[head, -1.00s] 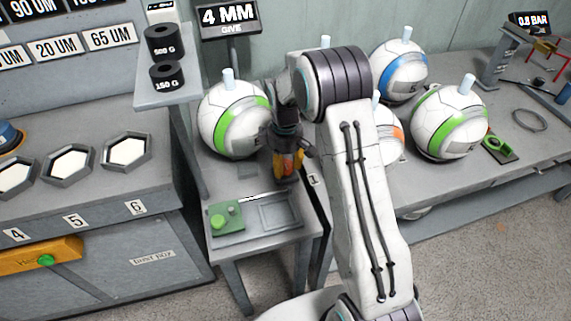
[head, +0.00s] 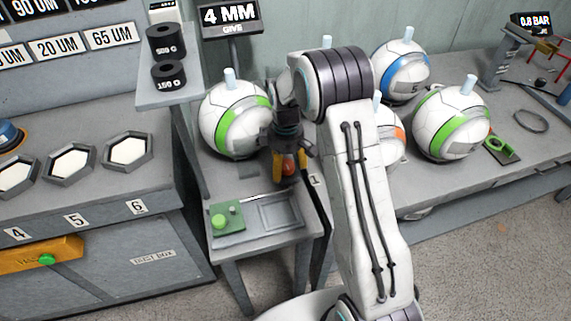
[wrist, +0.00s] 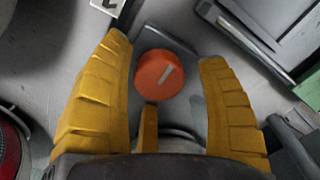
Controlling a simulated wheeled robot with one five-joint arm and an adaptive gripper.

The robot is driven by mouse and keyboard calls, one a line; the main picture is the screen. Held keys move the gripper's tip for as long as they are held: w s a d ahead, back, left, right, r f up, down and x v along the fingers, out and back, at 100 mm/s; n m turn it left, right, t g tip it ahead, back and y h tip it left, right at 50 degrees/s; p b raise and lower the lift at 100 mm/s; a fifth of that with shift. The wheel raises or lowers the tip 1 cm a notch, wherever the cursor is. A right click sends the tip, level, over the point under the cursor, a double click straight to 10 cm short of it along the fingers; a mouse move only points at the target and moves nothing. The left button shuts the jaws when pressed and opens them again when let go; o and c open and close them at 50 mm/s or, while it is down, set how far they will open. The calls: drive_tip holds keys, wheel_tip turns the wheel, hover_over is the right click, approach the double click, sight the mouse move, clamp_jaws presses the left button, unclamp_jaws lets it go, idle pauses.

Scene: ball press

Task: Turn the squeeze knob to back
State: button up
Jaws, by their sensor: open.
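The squeeze knob, an orange-red round knob (wrist: 158,79) with a short white line on its top, sits near the middle of the wrist view. Its white line slants from lower left to upper right. My gripper (wrist: 163,52) is open, with yellow fingers to the left and right of the knob and a third finger below it in the picture. Clear gaps show between the knob and the side fingers. In the head view my gripper (head: 288,167) points down at the small grey table; the knob is mostly hidden there.
A ball with a green band (head: 233,120) stands close behind my gripper. A weight shelf (head: 150,95) rises on the left, and more balls stand to the right.

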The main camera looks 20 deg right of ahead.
sight(285, 162)
drive_tip(key=shift+r, duration=0.15)
wheel_tip(285, 162, up, 12)
idle(0.6)
idle(0.5)
drive_tip(key=s+f+m+g+p, duration=0.1)
drive_tip(key=s+f+m, duration=0.2)
drive_tip(key=s+m, duration=0.8)
drive_tip(key=s+r+n+t+p, duration=0.1)
drive_tip(key=s+r+t+p, duration=0.3)
drive_tip(key=s+r, duration=1.3)
drive_tip(key=r+p, duration=0.1)
drive_tip(key=p, duration=0.3)
drive_tip(key=shift+n+t, duration=0.3)
drive_tip(key=shift+n, duration=0.1)
